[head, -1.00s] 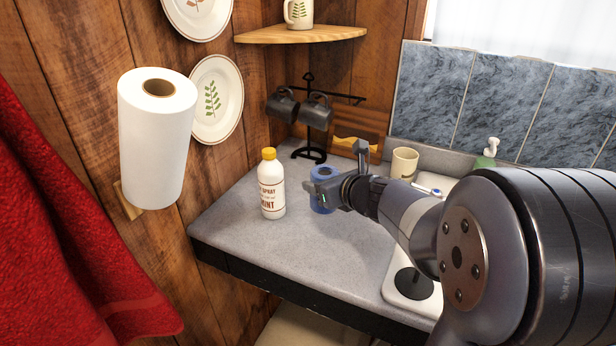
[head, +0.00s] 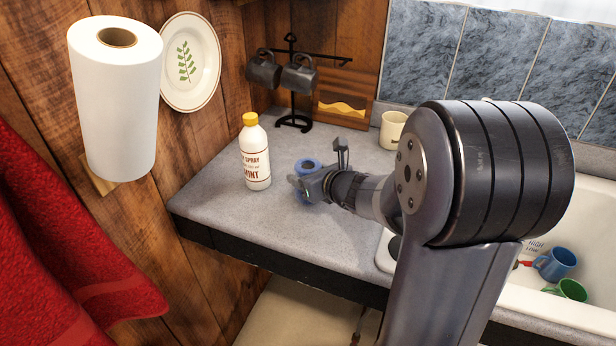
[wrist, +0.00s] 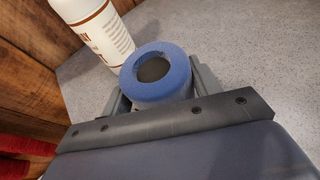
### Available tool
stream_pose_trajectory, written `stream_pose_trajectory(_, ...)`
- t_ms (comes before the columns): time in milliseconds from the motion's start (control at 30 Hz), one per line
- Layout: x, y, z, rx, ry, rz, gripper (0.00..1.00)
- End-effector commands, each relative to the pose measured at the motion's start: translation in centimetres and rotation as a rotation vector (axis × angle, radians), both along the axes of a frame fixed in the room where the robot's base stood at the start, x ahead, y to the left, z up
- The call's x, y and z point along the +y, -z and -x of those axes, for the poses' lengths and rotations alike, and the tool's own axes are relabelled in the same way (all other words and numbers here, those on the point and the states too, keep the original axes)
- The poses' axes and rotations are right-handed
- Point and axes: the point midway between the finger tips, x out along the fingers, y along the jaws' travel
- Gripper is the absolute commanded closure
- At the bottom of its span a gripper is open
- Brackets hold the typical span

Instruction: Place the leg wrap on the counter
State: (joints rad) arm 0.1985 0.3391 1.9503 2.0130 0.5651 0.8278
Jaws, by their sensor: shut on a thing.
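The leg wrap is a blue roll with a dark hollow core. In the head view the leg wrap (head: 306,164) is on or just above the grey counter (head: 270,235), right of the spray bottle; I cannot tell whether its base touches. My gripper (head: 318,175) is shut on it from the right and front, hiding its lower part. In the wrist view the leg wrap (wrist: 168,91) sits upright between the fingers of my gripper (wrist: 160,95), its open top facing the camera.
Behind are a black mug rack (head: 292,80), a wooden board (head: 340,100) and a cream mug (head: 392,130). A sink (head: 510,295) with coloured mugs is right. The counter's front left is clear.

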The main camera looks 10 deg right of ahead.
Motion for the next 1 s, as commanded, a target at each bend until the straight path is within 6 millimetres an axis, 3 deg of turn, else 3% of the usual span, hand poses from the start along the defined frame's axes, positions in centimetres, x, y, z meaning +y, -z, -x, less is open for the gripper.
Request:
stream_pose_trajectory(300, 0.00, 0.33, 0.00, -0.001, 0.000, 0.001, 0.66)
stream_pose_trajectory(333, 0.00, 0.31, 0.00, -0.001, 0.000, 0.001, 0.41)
stream_pose_trajectory(600, 0.00, 0.19, 0.00, 0.000, 0.000, 0.000, 0.20)
stream_pose_trajectory(1000, -0.22, -0.48, 0.46, -0.002, 0.001, 0.000, 0.20)
